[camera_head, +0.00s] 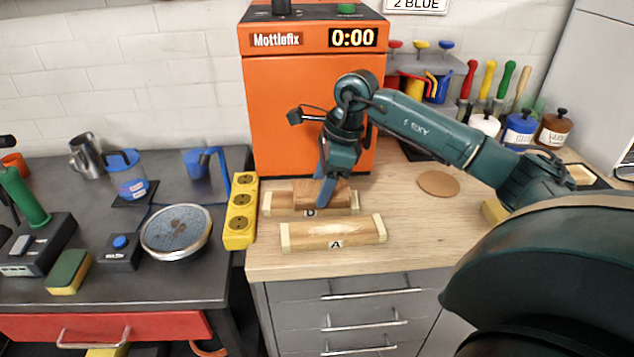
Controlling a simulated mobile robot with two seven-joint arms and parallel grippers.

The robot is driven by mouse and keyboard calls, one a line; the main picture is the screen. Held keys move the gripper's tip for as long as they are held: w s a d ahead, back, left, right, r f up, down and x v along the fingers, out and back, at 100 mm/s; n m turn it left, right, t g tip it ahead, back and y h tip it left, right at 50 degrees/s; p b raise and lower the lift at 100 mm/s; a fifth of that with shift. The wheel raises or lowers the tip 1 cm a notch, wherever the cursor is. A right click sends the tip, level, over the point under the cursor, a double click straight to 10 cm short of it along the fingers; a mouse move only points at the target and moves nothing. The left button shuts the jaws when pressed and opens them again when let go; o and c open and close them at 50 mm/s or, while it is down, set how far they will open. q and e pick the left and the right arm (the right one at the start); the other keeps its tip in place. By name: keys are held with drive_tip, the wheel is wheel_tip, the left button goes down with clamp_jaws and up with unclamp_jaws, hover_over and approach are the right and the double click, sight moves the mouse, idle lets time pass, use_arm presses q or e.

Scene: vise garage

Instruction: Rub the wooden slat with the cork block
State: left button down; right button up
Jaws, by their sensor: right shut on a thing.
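My right gripper (325,190) reaches down with blue fingers at the rear wooden slat. It is shut on a brown block, which I take as the cork block (304,191); the fingers hide part of it. The block is on or just above the slat labelled D (277,206), and contact is hard to tell. A second wooden slat, labelled A (300,238), lies in front of it, with pale end pieces and a lighter patch on top. My left gripper is not in view.
An orange machine (308,110) stands behind the slats. A yellow socket strip (240,212) is to their left. A flat round brown disc (438,184) lies to the right. A round pan-like dish (176,231) sits on the dark bench. Bench room right of slat A is clear.

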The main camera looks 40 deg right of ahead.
sight(301, 189)
drive_tip(key=shift+w+a, duration=0.4)
drive_tip(key=shift+a, duration=0.25)
drive_tip(key=shift+w+a+f+p, duration=0.25)
drive_tip(key=shift+w+a+p, duration=0.25)
drive_tip(key=shift+a, duration=0.35)
drive_tip(key=shift+w+a+f, duration=0.1)
drive_tip(key=shift+w+a, duration=0.05)
drive_tip(key=shift+a, duration=0.05)
drive_tip(key=shift+w+r+p, duration=0.1)
drive_tip(key=shift+r+p, duration=1.9)
drive_tip(key=shift+r, duration=1.15)
drive_tip(key=shift+d, duration=0.1)
wheel_tip(301, 189, up, 3)
drive_tip(key=shift+p, duration=1.05)
